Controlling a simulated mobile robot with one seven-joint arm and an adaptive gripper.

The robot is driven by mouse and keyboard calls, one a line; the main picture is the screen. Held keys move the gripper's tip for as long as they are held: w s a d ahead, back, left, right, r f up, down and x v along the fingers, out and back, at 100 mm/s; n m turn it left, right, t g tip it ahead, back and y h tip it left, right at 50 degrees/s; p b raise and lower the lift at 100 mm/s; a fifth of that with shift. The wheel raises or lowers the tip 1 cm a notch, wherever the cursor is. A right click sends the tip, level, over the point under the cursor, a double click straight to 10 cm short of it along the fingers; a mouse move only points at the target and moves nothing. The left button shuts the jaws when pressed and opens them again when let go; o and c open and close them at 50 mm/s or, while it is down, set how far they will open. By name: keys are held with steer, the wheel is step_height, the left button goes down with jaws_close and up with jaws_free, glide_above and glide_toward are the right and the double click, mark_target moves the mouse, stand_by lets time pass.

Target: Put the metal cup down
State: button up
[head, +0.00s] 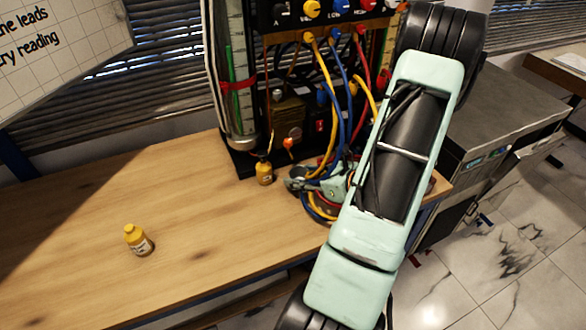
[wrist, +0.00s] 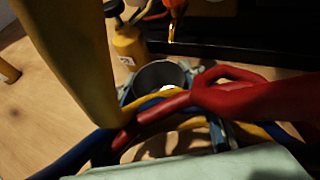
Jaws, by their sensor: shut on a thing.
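The metal cup (wrist: 160,76) shows in the wrist view as a grey, round, open rim, with its lower part hidden behind cables. My gripper (wrist: 170,88) is shut on it, one finger at each side of the cup. In the head view my gripper (head: 312,186) is low over the right part of the wooden bench, in front of the rig. Cables and my arm cover much of it there, and I cannot clearly make out the cup. I cannot tell whether the cup's base touches the bench.
Red, yellow and blue cables (head: 335,110) hang from the rig (head: 297,125) and loop around my gripper. A small yellow bottle (head: 264,172) stands left of my gripper. Another yellow bottle (head: 138,241) stands farther left on the bench (head: 70,250). The bench between these bottles is clear.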

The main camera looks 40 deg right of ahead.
mark_target(300, 171)
steer(key=shift+w+d, duration=0.15)
steer(key=shift+w, duration=0.4)
steer(key=w, duration=0.2)
steer(key=w+f, duration=0.1)
steer(key=shift+d, duration=0.3)
steer(key=shift+f, duration=0.25)
steer(key=shift+f, duration=0.15)
steer(key=o, duration=1.2)
steer(key=shift+c, duration=0.2)
